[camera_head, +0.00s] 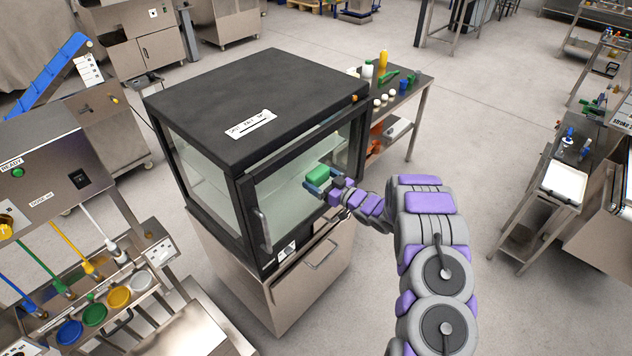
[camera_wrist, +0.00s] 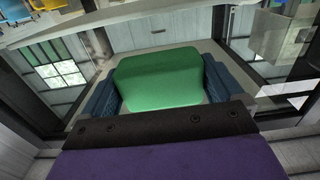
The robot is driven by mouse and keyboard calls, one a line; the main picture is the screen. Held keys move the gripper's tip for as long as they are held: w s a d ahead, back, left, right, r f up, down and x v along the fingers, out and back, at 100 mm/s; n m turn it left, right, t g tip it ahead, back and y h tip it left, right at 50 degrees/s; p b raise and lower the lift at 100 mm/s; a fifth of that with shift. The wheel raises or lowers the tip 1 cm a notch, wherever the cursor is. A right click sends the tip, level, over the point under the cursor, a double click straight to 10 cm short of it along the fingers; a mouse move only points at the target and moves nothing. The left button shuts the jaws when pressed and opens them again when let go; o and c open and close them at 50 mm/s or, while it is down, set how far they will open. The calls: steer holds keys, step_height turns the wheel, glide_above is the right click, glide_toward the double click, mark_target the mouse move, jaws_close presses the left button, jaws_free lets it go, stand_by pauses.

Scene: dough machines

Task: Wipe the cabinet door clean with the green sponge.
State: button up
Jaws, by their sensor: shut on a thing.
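The green sponge (camera_head: 318,174) is in my gripper (camera_head: 322,183), close to the glass front of the black-framed cabinet. In the wrist view the sponge (camera_wrist: 158,80) sits between the two dark blue fingers of my gripper (camera_wrist: 160,88), which are shut on its sides. The cabinet door (camera_head: 290,205) is a glass pane in a black frame, with a vertical handle at its left. Glass and reflections also fill the wrist view around the sponge. I cannot tell whether the sponge touches the glass. No clear dirt marks can be made out on the door.
A metal drawer base (camera_head: 310,275) with a handle is under the cabinet. A side table (camera_head: 412,85) with bottles and small items stands behind it. A machine with coloured cups (camera_head: 95,315) is at the left. Floor is open at the right, before a metal cart (camera_head: 565,180).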

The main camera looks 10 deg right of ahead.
steer(key=shift+w+d, duration=0.25)
steer(key=shift+d, duration=0.25)
